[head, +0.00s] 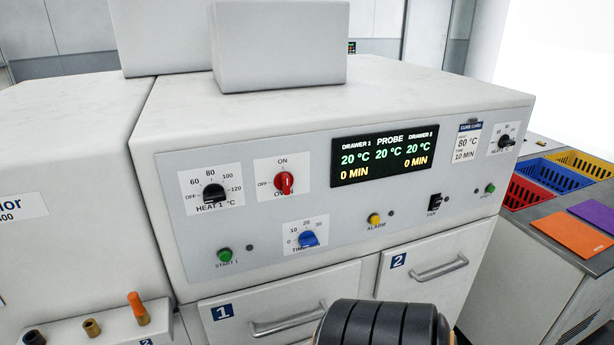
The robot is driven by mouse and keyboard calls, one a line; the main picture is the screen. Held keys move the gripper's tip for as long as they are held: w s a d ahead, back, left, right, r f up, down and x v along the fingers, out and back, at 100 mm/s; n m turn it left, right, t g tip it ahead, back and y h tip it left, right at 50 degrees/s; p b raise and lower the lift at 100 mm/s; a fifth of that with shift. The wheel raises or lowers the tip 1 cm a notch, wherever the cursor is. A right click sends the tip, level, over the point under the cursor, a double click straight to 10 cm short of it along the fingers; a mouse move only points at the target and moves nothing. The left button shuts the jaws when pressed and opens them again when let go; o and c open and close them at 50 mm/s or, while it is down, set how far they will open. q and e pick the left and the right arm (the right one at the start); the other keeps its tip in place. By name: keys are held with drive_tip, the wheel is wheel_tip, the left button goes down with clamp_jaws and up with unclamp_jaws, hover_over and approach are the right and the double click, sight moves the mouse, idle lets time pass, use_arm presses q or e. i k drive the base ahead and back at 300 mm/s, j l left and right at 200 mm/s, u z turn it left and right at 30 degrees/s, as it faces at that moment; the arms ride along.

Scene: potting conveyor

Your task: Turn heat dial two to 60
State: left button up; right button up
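The heat dial two (506,141) is a small black knob on a white scale plate at the far right end of the oven's front panel. It is seen at a steep angle, and its numbers and pointer are too small to read surely. The heat dial one (214,194) is a larger black knob at the panel's left, with marks from OFF through 60, 80 and 100 to 120. The display (384,155) reads 20 °C for drawer 1, probe and drawer 2, with 0 MIN under both drawers.
A card (466,142) beside dial two reads 80 °C, 10 MIN. The panel also has a red switch (284,183), blue timer dial (308,239), yellow alarm button (374,219) and black fan switch (435,202). Drawer handles (440,269) stick out below. Colored baskets (532,192) stand right.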

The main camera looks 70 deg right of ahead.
sight(505, 141)
drive_tip(key=z, duration=2.6)
